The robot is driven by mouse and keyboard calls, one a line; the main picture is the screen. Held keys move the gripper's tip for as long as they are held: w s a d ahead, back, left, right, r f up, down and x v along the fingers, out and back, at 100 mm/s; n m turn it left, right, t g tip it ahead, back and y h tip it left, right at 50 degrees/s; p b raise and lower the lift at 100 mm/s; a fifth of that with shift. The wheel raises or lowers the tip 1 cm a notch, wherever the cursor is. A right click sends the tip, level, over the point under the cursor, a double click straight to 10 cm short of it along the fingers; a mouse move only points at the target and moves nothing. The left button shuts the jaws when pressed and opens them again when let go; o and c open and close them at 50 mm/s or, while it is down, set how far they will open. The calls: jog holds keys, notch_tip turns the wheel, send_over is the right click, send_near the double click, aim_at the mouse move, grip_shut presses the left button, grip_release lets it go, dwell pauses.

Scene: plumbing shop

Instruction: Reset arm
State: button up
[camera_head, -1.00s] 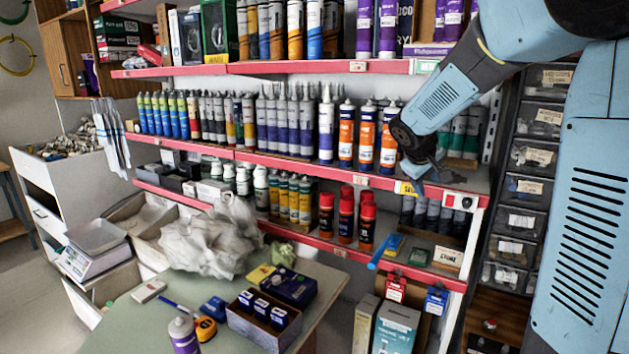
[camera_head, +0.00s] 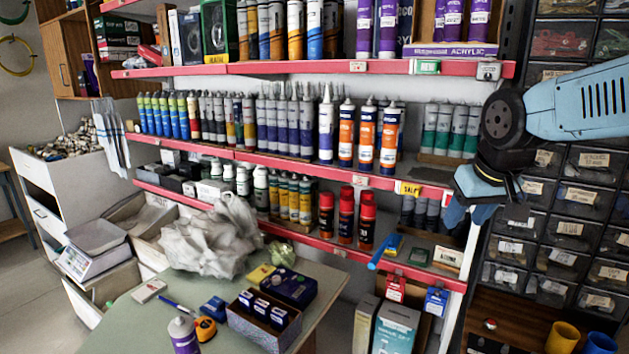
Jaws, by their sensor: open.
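My gripper (camera_head: 468,207) is at the right of the head view, at the end of my light-blue arm. It points down and to the left, in front of the right end of the shelf unit and the drawer cabinet. I see nothing between its fingers. The fingers are small in the picture and partly overlap each other.
Red-edged shelves (camera_head: 300,163) hold several cartridges and cans. A drawer cabinet (camera_head: 572,228) stands behind my arm. A green table (camera_head: 135,318) at the front carries a box (camera_head: 264,322), a tape measure (camera_head: 205,329) and a crumpled bag (camera_head: 212,240).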

jog(key=s+a+m, duration=0.1)
jog(key=s+a, duration=0.3)
jog(key=s, duration=0.5)
jog(key=shift+s+a+t, duration=0.15)
jog(key=shift+s+t, duration=0.1)
jog(key=shift+t, duration=0.05)
jog(key=shift+c, duration=0.5)
dwell(1.0)
